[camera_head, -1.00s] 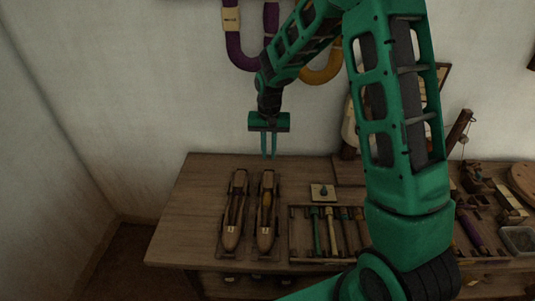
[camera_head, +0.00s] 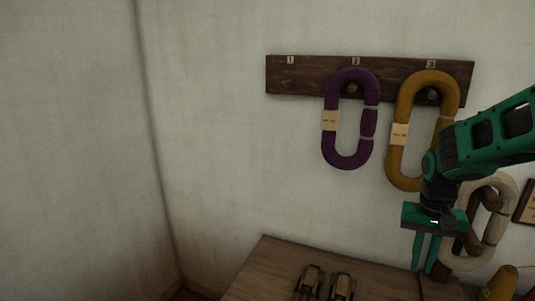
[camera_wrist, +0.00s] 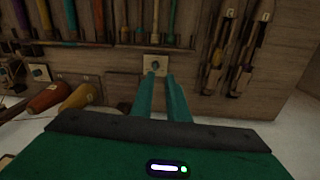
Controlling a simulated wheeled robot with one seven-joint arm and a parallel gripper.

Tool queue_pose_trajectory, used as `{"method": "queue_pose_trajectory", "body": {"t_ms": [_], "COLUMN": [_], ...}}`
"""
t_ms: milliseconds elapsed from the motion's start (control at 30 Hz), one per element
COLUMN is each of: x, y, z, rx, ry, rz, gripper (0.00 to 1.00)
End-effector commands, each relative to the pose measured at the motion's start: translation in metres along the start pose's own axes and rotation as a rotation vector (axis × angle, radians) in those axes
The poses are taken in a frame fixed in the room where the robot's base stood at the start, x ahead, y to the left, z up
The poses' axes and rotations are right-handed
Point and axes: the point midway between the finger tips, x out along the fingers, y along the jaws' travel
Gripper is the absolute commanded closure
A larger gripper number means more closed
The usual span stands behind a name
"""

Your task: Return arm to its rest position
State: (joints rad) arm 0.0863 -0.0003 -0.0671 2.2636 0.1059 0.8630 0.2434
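My gripper (camera_head: 426,268) hangs fingers-down at the right of the head view, in front of the wall and above the wooden bench (camera_head: 268,268). Its two green fingers also show in the wrist view (camera_wrist: 160,88). They stand a little apart with a gap between them, and I see nothing held. The fingers point toward the bench top, near a small pale plate with a dark knob (camera_wrist: 155,66), and look clear of it.
Two wooden shuttles (camera_head: 309,282) (camera_head: 341,286) lie on the bench. A rack with coloured-handled tools (camera_wrist: 100,35) lies beside them. Purple (camera_head: 337,160) and mustard (camera_head: 404,105) yarn hanks hang on a peg board (camera_head: 300,75); a cream hank (camera_head: 500,215) is behind my arm. The left wall is bare.

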Motion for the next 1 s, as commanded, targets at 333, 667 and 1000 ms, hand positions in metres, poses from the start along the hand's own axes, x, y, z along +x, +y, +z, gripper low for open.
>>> {"method": "queue_pose_trajectory", "body": {"t_ms": [333,667,1000], "x": [-0.028,-0.031,-0.029], "y": [0.075,0.117,0.125], "z": [0.077,0.152,0.175], "rx": [0.047,0.074,0.078], "ry": [-0.009,-0.026,-0.034], "rz": [-0.015,-0.056,-0.073], "gripper": [0.86,0.86,0.86]}}
